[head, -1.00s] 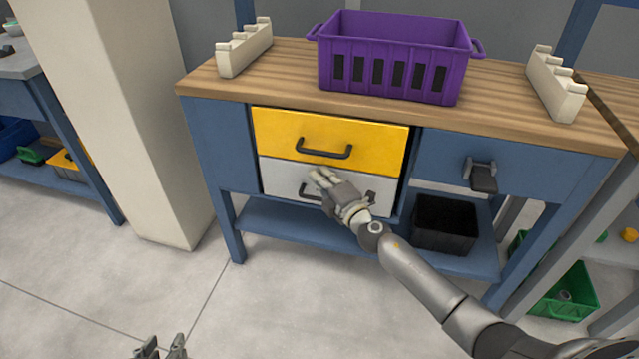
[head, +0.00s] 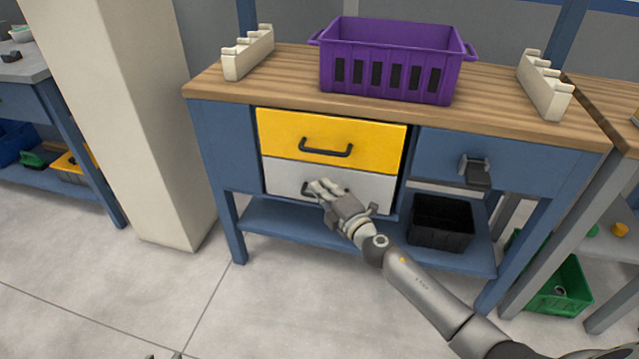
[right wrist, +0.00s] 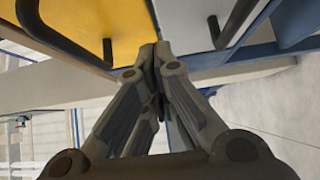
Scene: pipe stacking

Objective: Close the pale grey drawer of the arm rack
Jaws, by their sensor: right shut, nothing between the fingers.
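The pale grey drawer (head: 370,185) is the lower drawer of the blue bench, under the yellow drawer (head: 280,128). Its front looks about flush with the yellow one; a small gap cannot be ruled out. My right gripper (head: 321,187) is shut and empty at the middle of the grey front, hiding much of its dark handle. In the right wrist view the shut fingertips (right wrist: 155,48) are close to the grey front (right wrist: 185,22), near its border with the yellow one; contact cannot be told. Only a sliver of my left gripper (head: 165,356) shows at the bottom edge.
A purple crate (head: 390,85) stands on the wooden top between two cream notched racks (head: 248,55) (head: 545,88). A black bin (head: 440,222) sits on the lower shelf, right of the drawers. A pale pillar (head: 125,130) stands at left. The floor in front is clear.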

